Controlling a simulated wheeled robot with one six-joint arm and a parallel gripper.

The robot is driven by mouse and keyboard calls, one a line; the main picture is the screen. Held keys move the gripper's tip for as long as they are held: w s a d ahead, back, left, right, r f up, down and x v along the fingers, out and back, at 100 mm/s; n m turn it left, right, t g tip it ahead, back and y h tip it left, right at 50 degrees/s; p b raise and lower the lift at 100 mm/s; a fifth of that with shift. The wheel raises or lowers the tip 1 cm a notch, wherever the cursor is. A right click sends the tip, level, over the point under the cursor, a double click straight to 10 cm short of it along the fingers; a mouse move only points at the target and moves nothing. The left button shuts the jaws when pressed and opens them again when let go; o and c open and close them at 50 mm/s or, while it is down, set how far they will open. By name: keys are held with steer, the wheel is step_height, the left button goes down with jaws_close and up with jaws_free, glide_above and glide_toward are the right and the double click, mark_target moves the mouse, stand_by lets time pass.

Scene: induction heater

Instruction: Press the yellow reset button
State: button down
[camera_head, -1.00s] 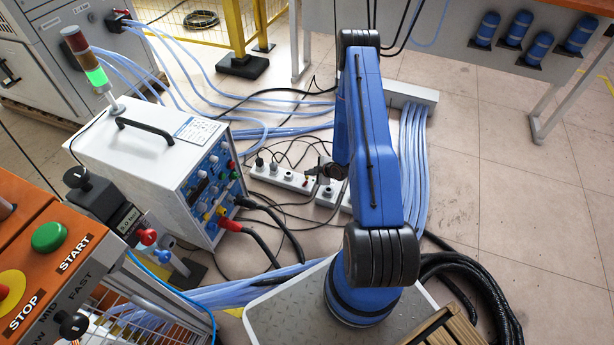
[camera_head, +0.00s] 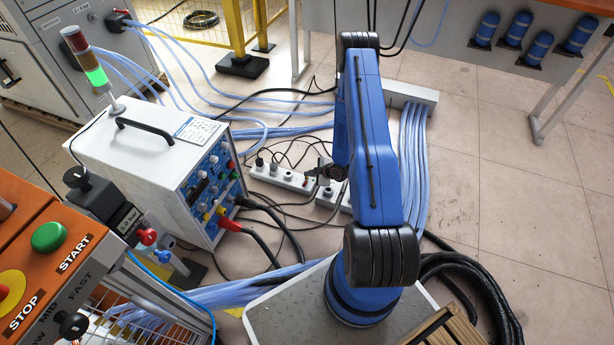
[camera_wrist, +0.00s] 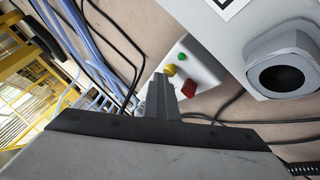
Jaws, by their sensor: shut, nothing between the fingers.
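The yellow button (camera_wrist: 170,70) shows in the wrist view on a small white box (camera_wrist: 205,66). A green button (camera_wrist: 182,57) is beyond it and a red rocker-like button (camera_wrist: 188,89) is nearer. My gripper (camera_wrist: 160,80) is shut and empty. Its tips appear just beside and below the yellow button in the picture; I cannot tell whether they touch it. In the head view my gripper (camera_head: 326,172) is a small dark shape over the power strips, partly hidden by my blue arm. The yellow button is not clear there.
A large grey round socket or knob (camera_wrist: 284,66) stands right of the button box. Black cables run close by. In the head view the white heater (camera_head: 150,155), with coloured knobs, stands left of white power strips (camera_head: 284,178). Blue hoses (camera_head: 412,150) lie right of my arm.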

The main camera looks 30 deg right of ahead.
mark_target(309, 180)
steer(key=shift+r, duration=1.25)
steer(key=shift+r, duration=0.1)
steer(key=shift+r, duration=2.45)
